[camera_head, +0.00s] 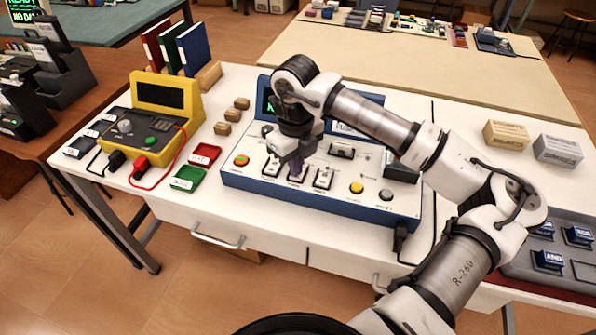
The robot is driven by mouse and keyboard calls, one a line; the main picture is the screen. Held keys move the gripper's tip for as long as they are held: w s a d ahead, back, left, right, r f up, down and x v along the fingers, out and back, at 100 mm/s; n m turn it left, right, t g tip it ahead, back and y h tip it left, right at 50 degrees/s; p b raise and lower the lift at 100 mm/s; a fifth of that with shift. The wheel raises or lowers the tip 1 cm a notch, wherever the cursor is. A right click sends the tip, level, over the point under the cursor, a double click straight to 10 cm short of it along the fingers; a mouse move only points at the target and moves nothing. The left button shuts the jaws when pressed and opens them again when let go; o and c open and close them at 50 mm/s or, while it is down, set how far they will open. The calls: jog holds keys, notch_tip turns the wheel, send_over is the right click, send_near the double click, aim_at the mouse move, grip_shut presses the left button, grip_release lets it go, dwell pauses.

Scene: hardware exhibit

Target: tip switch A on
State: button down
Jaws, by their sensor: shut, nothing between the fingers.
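A blue and white control console (240,181) stands on the white table. Three toggle switches sit in a row on its sloped face: a left one (271,168), a middle one (296,178) and a right one (323,179). Their labels are too small to read, so I cannot tell by lettering which is A. My gripper (295,170) is shut and empty, pointing down at the switch row, over or close to the middle switch and right of the left one. I cannot tell whether it touches a switch. My arm hides part of the console's screen and upper face.
An orange-green button (241,160) lies left on the console, a yellow button (356,187) right. A yellow meter (165,119) with a red lead, red tray (204,154) and green tray (188,178) stand left. Small boxes (506,137) stand right.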

jog(key=shift+f+b, duration=0.45)
jog(key=shift+f, duration=0.05)
jog(key=shift+r, duration=0.15)
jog(key=shift+r+p, duration=1.35)
jog(key=shift+r, duration=2.05)
